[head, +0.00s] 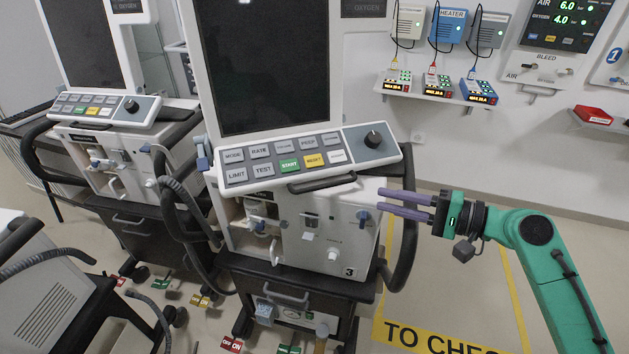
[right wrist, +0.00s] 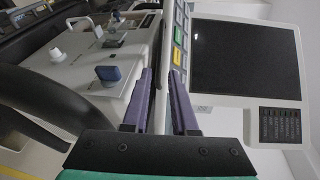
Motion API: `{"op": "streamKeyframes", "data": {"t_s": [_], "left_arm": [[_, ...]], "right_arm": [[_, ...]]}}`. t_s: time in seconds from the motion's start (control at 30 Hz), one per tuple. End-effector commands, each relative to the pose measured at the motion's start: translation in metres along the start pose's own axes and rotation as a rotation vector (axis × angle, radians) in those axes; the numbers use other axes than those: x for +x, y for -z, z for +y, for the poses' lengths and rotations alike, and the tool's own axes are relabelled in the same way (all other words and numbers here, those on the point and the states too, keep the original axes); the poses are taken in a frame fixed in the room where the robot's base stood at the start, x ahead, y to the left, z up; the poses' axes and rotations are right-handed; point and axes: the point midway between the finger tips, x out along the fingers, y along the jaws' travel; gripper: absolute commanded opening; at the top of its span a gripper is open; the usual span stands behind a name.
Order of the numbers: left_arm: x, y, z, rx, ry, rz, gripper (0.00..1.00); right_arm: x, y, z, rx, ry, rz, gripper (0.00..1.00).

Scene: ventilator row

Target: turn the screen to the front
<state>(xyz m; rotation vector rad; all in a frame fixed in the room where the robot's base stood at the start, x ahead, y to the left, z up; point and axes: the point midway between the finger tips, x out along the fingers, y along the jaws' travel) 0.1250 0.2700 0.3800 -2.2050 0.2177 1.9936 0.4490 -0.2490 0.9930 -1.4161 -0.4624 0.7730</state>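The screen (head: 265,65) is a large dark panel in a white frame. It stands above the button panel of the middle ventilator (head: 330,245), marked 3. In the right wrist view the screen (right wrist: 245,58) lies to the right, beyond the fingers. My right gripper (head: 381,201) has two purple fingers pointing left at the ventilator's right side, below the button panel and near a blue knob (head: 364,217). Whether a fingertip touches the ventilator I cannot tell. My left gripper is not in view.
A second ventilator (head: 108,172) with its own screen (head: 83,42) stands at the left. A black handle (head: 404,240) curves beside the middle ventilator, just below my right gripper. A wall shelf (head: 440,94) holds small boxes. The floor at the right is clear, with yellow markings.

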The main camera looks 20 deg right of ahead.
Motion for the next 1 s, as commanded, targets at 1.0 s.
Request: {"op": "streamKeyframes", "data": {"t_s": [1.0], "left_arm": [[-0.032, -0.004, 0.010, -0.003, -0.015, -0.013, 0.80]], "right_arm": [[0.142, 0.001, 0.001, 0.000, 0.000, 0.002, 0.07]]}}
